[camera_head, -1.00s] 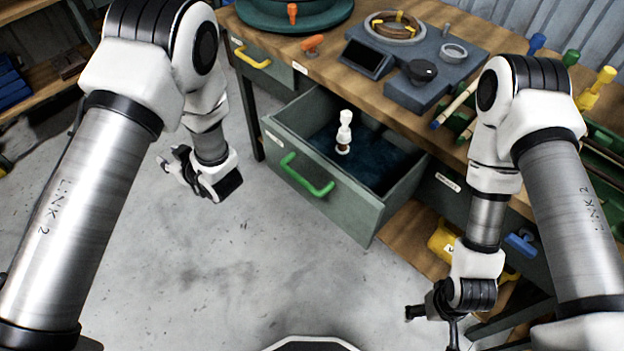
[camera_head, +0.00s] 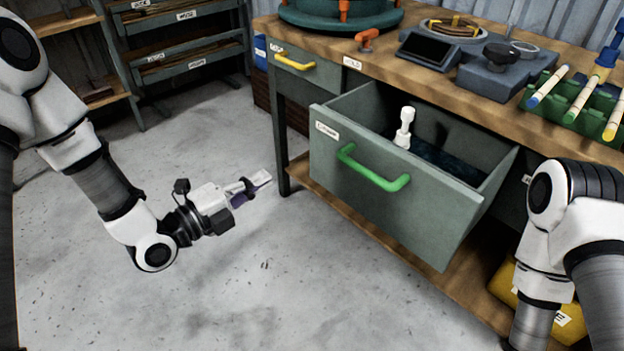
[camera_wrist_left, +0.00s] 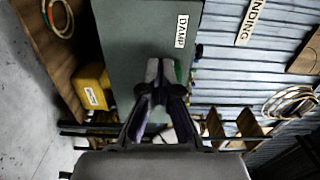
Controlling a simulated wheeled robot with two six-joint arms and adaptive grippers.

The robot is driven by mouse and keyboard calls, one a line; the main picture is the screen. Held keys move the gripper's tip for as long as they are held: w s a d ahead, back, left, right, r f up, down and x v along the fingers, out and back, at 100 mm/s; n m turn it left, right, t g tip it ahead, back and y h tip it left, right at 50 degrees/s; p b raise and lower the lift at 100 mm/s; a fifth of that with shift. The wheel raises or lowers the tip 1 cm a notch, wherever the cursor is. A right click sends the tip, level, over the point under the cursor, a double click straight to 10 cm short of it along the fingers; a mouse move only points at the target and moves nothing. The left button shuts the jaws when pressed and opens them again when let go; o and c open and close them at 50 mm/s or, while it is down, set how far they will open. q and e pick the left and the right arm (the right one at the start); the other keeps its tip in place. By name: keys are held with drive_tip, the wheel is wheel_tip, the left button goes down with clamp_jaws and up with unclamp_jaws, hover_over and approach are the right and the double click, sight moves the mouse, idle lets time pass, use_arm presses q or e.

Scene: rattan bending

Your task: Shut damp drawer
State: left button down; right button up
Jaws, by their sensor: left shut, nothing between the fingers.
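The damp drawer (camera_head: 400,200) is pulled out of the bench, its grey-green front facing me with a green handle (camera_head: 372,172). A white bottle-like item (camera_head: 404,128) stands inside over a dark blue-green bottom. My left gripper (camera_head: 262,178) is shut and empty, to the left of the drawer front and apart from it in the head view. In the left wrist view its fingers (camera_wrist_left: 160,75) point at the drawer front (camera_wrist_left: 140,35), which bears a DAMP label (camera_wrist_left: 181,30); they hide most of the handle there. My right gripper is out of frame; only its arm shows.
The wooden bench top (camera_head: 385,75) holds a dark screen (camera_head: 428,50), an orange clamp (camera_head: 367,40) and a green rack (camera_head: 590,115). A shut drawer with a yellow handle (camera_head: 295,62) is left of the open one. A yellow case (camera_head: 510,290) sits on the lower shelf. The floor at left is clear.

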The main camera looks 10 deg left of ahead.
sight(323, 143)
use_arm(q)
drive_tip(key=b+x, duration=0.2)
drive_tip(key=x, duration=1)
drive_tip(key=shift+w+d+r, duration=0.1)
drive_tip(key=shift+w+d, duration=0.5)
drive_tip(key=shift+w, duration=0.2)
